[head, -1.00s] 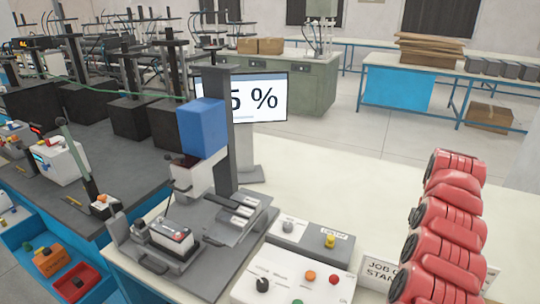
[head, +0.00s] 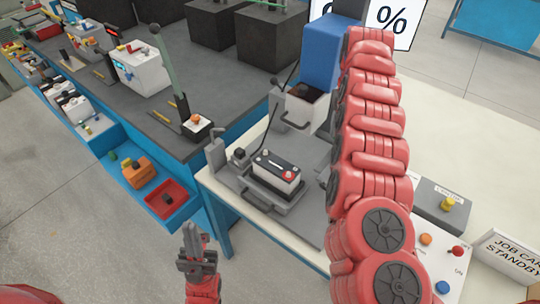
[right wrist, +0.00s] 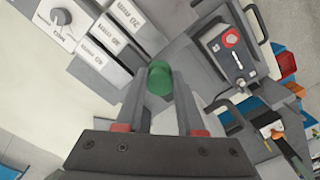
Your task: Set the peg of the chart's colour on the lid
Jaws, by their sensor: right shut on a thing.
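My right gripper (right wrist: 161,105) is shut on a green peg (right wrist: 160,77), held between its fingertips in the right wrist view. In the head view the red right arm hides this gripper. A white battery (head: 275,176) with a dark lid (head: 277,166) and a red spot on top sits in a grey fixture. In the right wrist view the battery (right wrist: 225,55) is right of the peg and apart from it. My left gripper (head: 197,256) is low in the head view, left of the bench and away from the battery; its finger gap is unclear. I cannot make out a colour chart.
A control panel (head: 437,262) with coloured buttons and a job card sign (head: 507,258) stand at right. Blue trays hold orange (head: 138,171) and red (head: 166,199) bins at left. Floor is clear at lower left.

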